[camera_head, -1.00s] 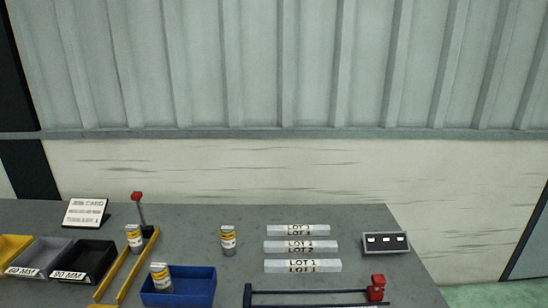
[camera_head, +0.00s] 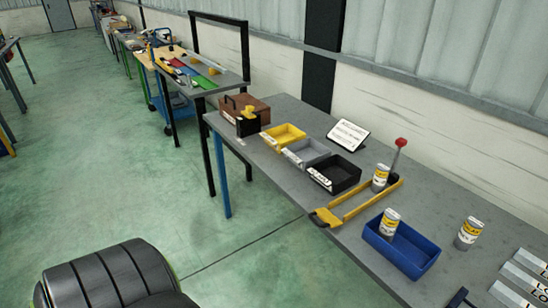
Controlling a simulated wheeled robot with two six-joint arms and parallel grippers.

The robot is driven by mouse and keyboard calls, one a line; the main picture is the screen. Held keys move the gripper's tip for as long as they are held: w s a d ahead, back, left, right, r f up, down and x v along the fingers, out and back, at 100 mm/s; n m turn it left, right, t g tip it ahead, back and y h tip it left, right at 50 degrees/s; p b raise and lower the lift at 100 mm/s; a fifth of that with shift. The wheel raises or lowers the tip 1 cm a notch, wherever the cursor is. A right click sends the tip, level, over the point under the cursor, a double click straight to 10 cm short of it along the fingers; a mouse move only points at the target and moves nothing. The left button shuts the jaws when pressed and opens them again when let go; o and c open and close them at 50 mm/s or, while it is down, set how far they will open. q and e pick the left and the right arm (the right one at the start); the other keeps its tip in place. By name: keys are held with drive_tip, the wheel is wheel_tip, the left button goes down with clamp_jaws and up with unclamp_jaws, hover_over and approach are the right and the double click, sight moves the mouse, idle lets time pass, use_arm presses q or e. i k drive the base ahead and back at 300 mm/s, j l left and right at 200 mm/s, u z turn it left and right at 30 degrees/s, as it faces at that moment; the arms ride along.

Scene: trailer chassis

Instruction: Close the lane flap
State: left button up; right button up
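The lane is a pair of yellow rails (camera_head: 371,199) on the grey table, running from the front edge toward the back. A yellow plate (camera_head: 326,217) with a dark tab lies at the rails' front end by the table edge; it looks like the lane flap, but I cannot tell its exact angle. A can with a yellow band (camera_head: 380,178) stands at the far end of the rails. A lever with a red ball knob (camera_head: 401,142) rises behind that can. Neither of my grippers is in view.
A blue bin (camera_head: 413,262) with a can (camera_head: 389,223) stands right of the lane; another can (camera_head: 469,233) stands beyond. Black (camera_head: 335,186), grey (camera_head: 322,145) and yellow (camera_head: 296,130) bins sit left. A sign (camera_head: 348,134) stands behind. Green floor lies open at left.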

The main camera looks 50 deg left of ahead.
sight(331, 220)
drive_tip(key=u, duration=1.15)
